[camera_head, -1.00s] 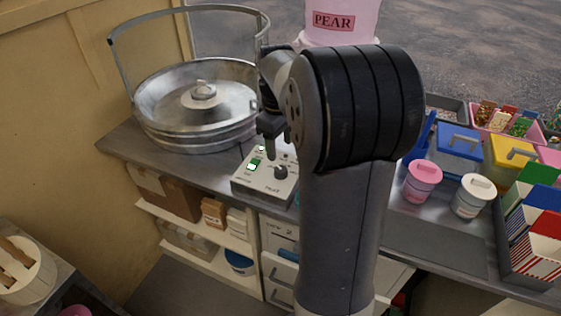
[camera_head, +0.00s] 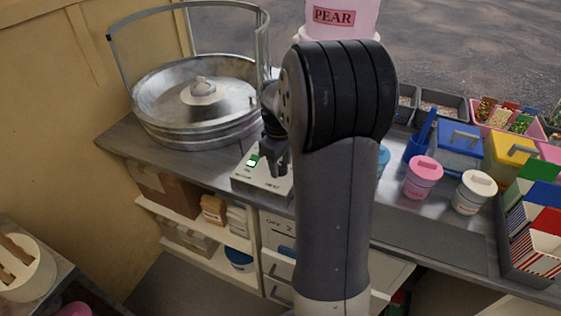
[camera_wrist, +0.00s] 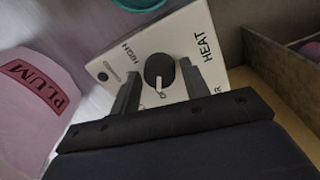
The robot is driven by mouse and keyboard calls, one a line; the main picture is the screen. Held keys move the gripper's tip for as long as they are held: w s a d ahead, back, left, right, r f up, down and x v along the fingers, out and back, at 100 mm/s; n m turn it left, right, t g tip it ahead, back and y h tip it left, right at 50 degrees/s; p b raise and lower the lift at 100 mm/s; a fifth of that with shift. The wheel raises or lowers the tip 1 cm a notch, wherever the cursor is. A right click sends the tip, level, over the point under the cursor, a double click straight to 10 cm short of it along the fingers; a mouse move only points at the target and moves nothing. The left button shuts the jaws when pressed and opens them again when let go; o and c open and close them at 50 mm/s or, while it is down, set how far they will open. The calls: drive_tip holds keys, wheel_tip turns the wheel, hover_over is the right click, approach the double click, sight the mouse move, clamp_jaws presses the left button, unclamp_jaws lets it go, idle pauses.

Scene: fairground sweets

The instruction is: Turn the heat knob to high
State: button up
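The control box (camera_head: 262,183) stands at the front edge of the counter, with a green lit switch (camera_head: 252,160) on top. In the wrist view, its pale panel (camera_wrist: 205,22) carries the words HIGH and HEAT and a black round heat knob (camera_wrist: 159,68). The knob's white pointer is toward the bottom of the picture, near a partly hidden label starting with O. My gripper (camera_wrist: 160,72) is open, with one finger on each side of the knob and gaps visible between. In the head view, my gripper (camera_head: 277,170) covers the knob.
A round metal pan (camera_head: 195,105) with a curved rail stands left of the box. A pink container marked PLUM (camera_wrist: 35,95) is close at the left in the wrist view. Pink and white tubs (camera_head: 422,178) stand right of my arm.

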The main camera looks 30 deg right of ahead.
drive_tip(key=c, duration=0.7)
drive_tip(key=shift+m, duration=0.4)
drive_tip(key=m+p, duration=0.1)
drive_tip(key=m, duration=0.3)
drive_tip(key=shift+r+m, duration=0.1)
drive_tip(key=shift+m, duration=0.2)
drive_tip(key=m+p, duration=0.1)
drive_tip(key=m, duration=0.4)
drive_tip(key=shift+w, duration=0.1)
drive_tip(key=m+p, duration=0.1)
drive_tip(key=m, duration=0.5)
drive_tip(key=shift+m+g, duration=0.3)
drive_tip(key=shift+m, duration=0.1)
drive_tip(key=m, duration=0.6)
drive_tip(key=shift+m+y+p, duration=0.3)
drive_tip(key=shift+p, duration=0.1)
